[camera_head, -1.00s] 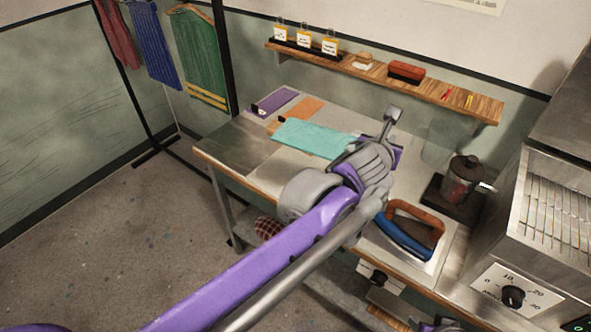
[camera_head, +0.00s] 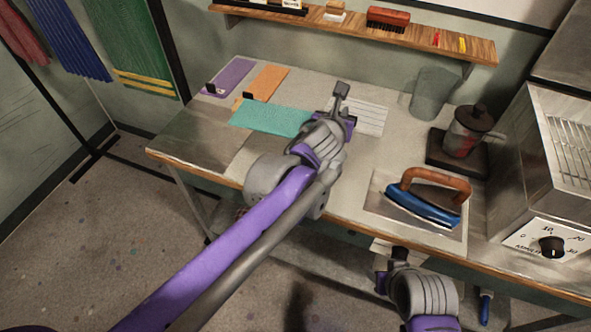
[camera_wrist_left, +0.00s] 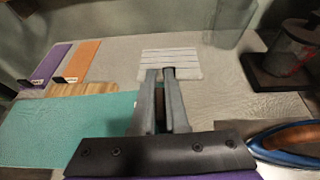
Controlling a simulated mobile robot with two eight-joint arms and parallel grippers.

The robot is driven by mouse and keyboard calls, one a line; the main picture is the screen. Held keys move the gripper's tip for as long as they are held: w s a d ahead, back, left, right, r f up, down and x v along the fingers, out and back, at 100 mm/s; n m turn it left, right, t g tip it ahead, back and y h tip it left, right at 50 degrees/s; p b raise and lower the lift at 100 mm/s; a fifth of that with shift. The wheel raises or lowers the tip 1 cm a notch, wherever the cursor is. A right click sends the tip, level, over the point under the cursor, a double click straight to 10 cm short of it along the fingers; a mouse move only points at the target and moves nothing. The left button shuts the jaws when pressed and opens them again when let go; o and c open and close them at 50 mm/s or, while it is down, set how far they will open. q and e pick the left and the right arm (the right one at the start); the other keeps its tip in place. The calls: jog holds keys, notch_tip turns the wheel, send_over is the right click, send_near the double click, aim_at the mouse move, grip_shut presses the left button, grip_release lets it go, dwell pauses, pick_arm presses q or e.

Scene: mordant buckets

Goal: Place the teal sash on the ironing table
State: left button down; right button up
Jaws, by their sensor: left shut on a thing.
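The teal sash (camera_head: 268,119) lies flat on the ironing table (camera_head: 390,165), left of my left gripper (camera_head: 341,92). In the left wrist view the sash (camera_wrist_left: 65,128) fills the lower left, and its right edge runs to the fingers (camera_wrist_left: 161,75). Those fingers are close together. The sash is the only cloth touching them, so I take it as the thing held; the grip itself is hidden. A white lined card (camera_head: 372,117) lies just beyond the fingertips. My right gripper (camera_head: 390,268) is at the table's front edge; its finger gap does not show.
Purple (camera_head: 228,76) and orange (camera_head: 265,82) cloths lie behind the sash. A blue iron (camera_head: 420,208) sits on a plate at the right. A dark pot (camera_head: 468,133) and clear beaker (camera_head: 432,93) stand at the back right. A shelf (camera_head: 350,30) runs above. The table's left end is bare.

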pick_arm(q)
jog(key=shift+m+h, duration=0.3)
jog(key=shift+h, duration=0.1)
jog(key=d+f+b, duration=0.1)
jog(key=f, duration=0.2)
jog(key=d+f+b, duration=0.1)
jog(key=f, duration=0.3)
jog(key=d+f+b, duration=0.1)
jog(key=f, duration=0.3)
jog(key=shift+w+d, duration=0.15)
jog(key=shift+w, duration=0.05)
jog(key=shift+f+b, duration=0.35)
jog(key=shift+f, duration=1.85)
pick_arm(e)
notch_tip(320, 180, down, 5)
jog(key=shift+a+f, duration=0.1)
jog(key=shift+f, duration=0.1)
jog(key=shift+s, duration=0.1)
pick_arm(q)
jog(key=c, duration=1.4)
grip_release()
jog(key=shift+f, duration=0.1)
jog(key=o, duration=0.5)
pick_arm(e)
jog(key=shift+f, duration=0.1)
